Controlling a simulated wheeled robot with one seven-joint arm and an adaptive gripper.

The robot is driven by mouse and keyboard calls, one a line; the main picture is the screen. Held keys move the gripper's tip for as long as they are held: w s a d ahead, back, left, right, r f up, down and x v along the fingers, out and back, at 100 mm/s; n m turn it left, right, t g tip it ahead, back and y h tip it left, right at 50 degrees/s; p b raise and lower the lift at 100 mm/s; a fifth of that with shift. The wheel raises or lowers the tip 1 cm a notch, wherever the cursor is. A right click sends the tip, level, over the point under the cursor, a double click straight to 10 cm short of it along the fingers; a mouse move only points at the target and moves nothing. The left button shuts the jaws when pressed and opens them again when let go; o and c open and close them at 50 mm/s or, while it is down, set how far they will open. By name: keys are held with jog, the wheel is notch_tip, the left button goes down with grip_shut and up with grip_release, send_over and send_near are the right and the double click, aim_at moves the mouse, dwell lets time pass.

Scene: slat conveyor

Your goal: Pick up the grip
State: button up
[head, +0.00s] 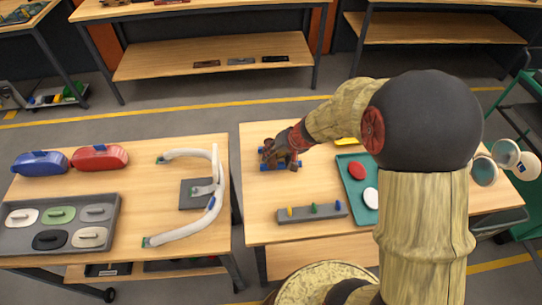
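My gripper (280,160) is low over the right-hand table (258,210), near its far left part. It covers most of a small dark item with blue ends (264,167). I cannot tell whether this item is the grip, nor whether the fingers touch it. The fingers are too small and dark to show whether they are open or shut. No other thing in view is clearly the grip.
A grey bar with coloured pegs (330,213) lies nearer on the same table. A teal tray (357,203) holds a red and a white disc. The left table (150,195) carries a curved white frame (180,236), red and blue cases and a grey tray (112,222) of oval pieces.

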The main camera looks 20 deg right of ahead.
jog(key=shift+c, duration=0.2)
grip_shut()
jog(key=shift+r, duration=0.1)
jog(key=shift+r, duration=0.5)
notch_tip(320, 180, up, 2)
jog(key=shift+r+p, duration=0.2)
jog(key=shift+p, duration=0.45)
jog(key=s+d+r+p, duration=0.2)
jog(key=s+d+r, duration=0.3)
jog(key=s+r, duration=0.4)
jog(key=s, duration=0.4)
jog(key=shift+r, duration=0.25)
jog(key=shift+d, duration=0.1)
